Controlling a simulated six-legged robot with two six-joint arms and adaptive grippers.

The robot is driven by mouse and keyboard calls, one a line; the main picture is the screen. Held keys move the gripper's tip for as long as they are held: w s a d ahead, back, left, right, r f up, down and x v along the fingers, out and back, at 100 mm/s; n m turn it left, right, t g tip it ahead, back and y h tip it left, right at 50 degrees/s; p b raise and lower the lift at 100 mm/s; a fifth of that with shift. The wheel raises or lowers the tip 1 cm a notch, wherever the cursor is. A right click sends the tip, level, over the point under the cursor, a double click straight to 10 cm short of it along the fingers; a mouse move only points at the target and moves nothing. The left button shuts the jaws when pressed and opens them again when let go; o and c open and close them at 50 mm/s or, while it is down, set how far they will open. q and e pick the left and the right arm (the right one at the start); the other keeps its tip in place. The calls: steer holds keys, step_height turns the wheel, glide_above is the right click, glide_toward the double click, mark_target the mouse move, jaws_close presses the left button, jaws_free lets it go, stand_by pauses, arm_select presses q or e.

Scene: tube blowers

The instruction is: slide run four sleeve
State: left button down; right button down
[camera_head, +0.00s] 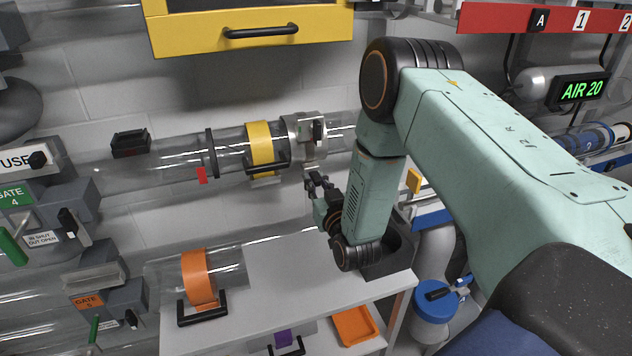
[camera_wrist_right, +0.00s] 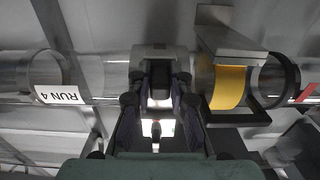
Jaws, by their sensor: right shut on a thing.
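A clear tube run crosses the wall in the head view, with a clear sleeve banded in yellow (camera_head: 261,142) and a black handle under the band. The yellow band also shows in the wrist view (camera_wrist_right: 229,86). A metal clamp (camera_head: 300,135) sits just right of the sleeve. My right gripper (camera_head: 314,181) is at the clamp, apart from the sleeve's handle. In the wrist view its fingers (camera_wrist_right: 158,102) close around a dark part, seemingly the clamp's handle; the contact is partly hidden. A "RUN 4" label (camera_wrist_right: 62,95) is on the tube. My left gripper is out of view.
Below is a white bench (camera_head: 270,285) with a clear orange-banded sleeve (camera_head: 199,276) and a dark bin beside my arm. A yellow cabinet (camera_head: 250,30) hangs above. Gate boxes (camera_head: 70,215) stand at left. A display (camera_head: 581,91) reads AIR 20.

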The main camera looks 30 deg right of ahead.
steer(key=d+p, duration=0.1)
steer(key=d, duration=0.1)
steer(key=s+d+p, duration=0.1)
steer(key=d, duration=0.2)
steer(key=shift+d+r, duration=0.1)
steer(key=shift+r, duration=0.05)
steer(key=c, duration=1.3)
jaws_free()
steer(key=shift+d, duration=0.2)
steer(key=shift+o, duration=0.4)
steer(key=shift+a, duration=0.15)
steer(key=v, duration=1.2)
steer(key=shift+a, duration=0.15)
